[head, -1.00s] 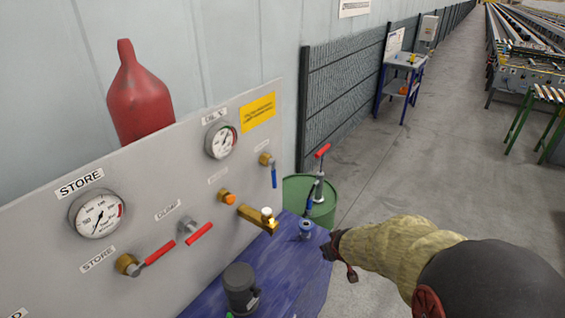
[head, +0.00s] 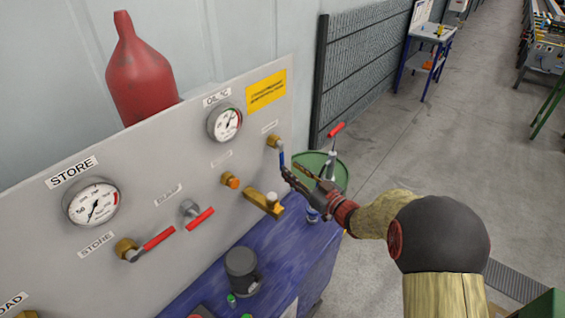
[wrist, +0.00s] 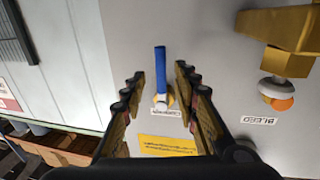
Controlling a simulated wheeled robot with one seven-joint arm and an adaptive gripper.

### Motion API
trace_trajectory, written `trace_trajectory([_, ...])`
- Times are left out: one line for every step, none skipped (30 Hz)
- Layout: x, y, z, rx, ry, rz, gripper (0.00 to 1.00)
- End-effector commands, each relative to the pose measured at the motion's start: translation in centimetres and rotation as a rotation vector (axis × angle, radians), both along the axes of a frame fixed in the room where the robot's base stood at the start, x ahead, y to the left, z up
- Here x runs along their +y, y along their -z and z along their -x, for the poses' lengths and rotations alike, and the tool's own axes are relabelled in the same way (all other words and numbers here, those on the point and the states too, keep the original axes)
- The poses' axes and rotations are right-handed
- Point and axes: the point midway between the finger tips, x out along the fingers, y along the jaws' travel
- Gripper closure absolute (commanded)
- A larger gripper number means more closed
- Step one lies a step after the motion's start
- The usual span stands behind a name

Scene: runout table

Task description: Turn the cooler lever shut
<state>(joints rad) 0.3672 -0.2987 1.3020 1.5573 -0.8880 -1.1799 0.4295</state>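The cooler lever is a blue handle on a brass valve at the panel's right end, in the head view (head: 282,156). It hangs downward there. In the wrist view the blue lever (wrist: 160,70) stands between my two fingers, with a gap on each side. My gripper (head: 292,173) is right at the lever in the head view. The wrist view shows my gripper (wrist: 160,74) open, its fingers on either side of the lever. A small label, upside down, lies below the valve in the wrist view.
The grey panel (head: 150,195) also carries two red levers (head: 159,238), a brass bleed fitting (head: 262,202) and gauges (head: 225,122). A blue bench top (head: 215,275) lies below. A green drum (head: 335,172) with a red-handled pump stands behind my gripper. Open floor lies to the right.

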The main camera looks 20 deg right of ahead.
Motion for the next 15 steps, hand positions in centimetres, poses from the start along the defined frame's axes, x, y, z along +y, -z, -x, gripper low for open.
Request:
trace_trajectory([0.5,0.1,-0.7,0.000,-0.004,0.001,0.70])
trace_trajectory([0.7,0.1,-1.1,0.000,-0.004,0.000,0.70])
trace_trajectory([1.0,0.2,-1.8,0.001,-0.003,0.000,0.70])
trace_trajectory([1.2,0.2,-2.2,0.001,-0.003,0.000,0.70])
trace_trajectory([1.4,0.2,-2.6,0.001,-0.003,0.000,0.70])
trace_trajectory([1.6,0.1,-3.1,0.000,-0.003,0.000,0.70])
trace_trajectory([1.8,0.2,-3.5,0.001,-0.003,0.000,0.70])
trace_trajectory([1.9,0.2,-3.9,0.002,-0.002,0.000,0.70])
trace_trajectory([2.1,0.2,-4.3,0.001,-0.001,0.000,0.70])
trace_trajectory([2.2,0.2,-4.5,0.001,-0.001,0.000,0.70])
trace_trajectory([2.3,0.1,-4.8,0.001,-0.001,0.000,0.70])
trace_trajectory([2.4,0.1,-5.0,0.001,-0.001,0.000,0.70])
trace_trajectory([2.5,0.1,-5.2,0.001,-0.001,0.000,0.70])
trace_trajectory([2.5,0.1,-5.3,0.002,0.000,0.001,0.70])
trace_trajectory([2.6,0.1,-5.4,0.002,0.000,0.001,0.70])
